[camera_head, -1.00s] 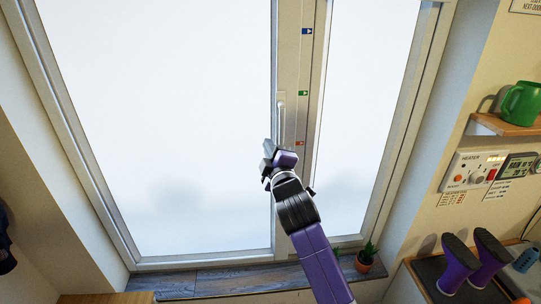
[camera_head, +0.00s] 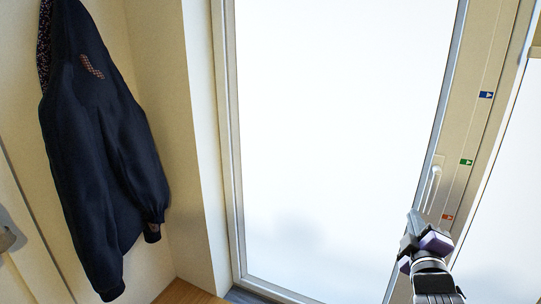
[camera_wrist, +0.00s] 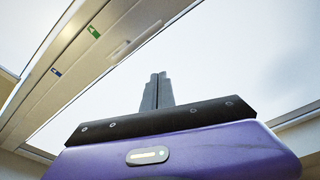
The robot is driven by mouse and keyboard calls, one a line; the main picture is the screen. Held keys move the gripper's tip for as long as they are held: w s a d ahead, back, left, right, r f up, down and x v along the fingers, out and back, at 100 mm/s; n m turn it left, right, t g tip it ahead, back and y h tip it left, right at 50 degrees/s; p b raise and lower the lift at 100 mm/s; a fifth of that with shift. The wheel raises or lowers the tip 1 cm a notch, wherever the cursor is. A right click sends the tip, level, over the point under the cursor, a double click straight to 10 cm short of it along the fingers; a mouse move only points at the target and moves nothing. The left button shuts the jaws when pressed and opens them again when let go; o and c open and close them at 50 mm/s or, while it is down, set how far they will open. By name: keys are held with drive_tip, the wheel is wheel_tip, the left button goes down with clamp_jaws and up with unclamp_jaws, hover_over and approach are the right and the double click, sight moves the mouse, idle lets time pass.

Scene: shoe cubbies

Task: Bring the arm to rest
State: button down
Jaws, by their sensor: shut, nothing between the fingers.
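My gripper (camera_head: 415,222) is at the lower right of the head view, in front of the window frame and just below and left of the window handle. In the wrist view my gripper (camera_wrist: 157,80) points up the picture, its two grey fingers together with nothing between them. Bright window glass lies behind the fingers. I cannot tell how far the fingertips are from the glass.
The white window handle (camera_head: 432,190) sits on the frame post (camera_head: 470,120), which carries blue, green and red markers. A dark jacket (camera_head: 100,150) hangs on the wall at the left. Wooden surface (camera_head: 188,293) shows at the bottom.

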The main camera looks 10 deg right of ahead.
drive_tip(key=s+a+f+m+t+y, duration=0.1)
drive_tip(key=s+a+f+m+y, duration=0.2)
drive_tip(key=s+a, duration=0.5)
drive_tip(key=s+a+f+m+t+y, duration=0.1)
drive_tip(key=s+a+f+m+t, duration=0.2)
drive_tip(key=s+a, duration=0.5)
drive_tip(key=s+a+f+m+g+y, duration=0.1)
drive_tip(key=s+a+f+g+y, duration=0.1)
drive_tip(key=s, duration=1.2)
drive_tip(key=s+a+f+m+g+y, duration=0.1)
drive_tip(key=s+a+f+g, duration=0.3)
drive_tip(key=s, duration=1.1)
drive_tip(key=shift+f+y, duration=0.6)
drive_tip(key=shift+f, duration=0.2)
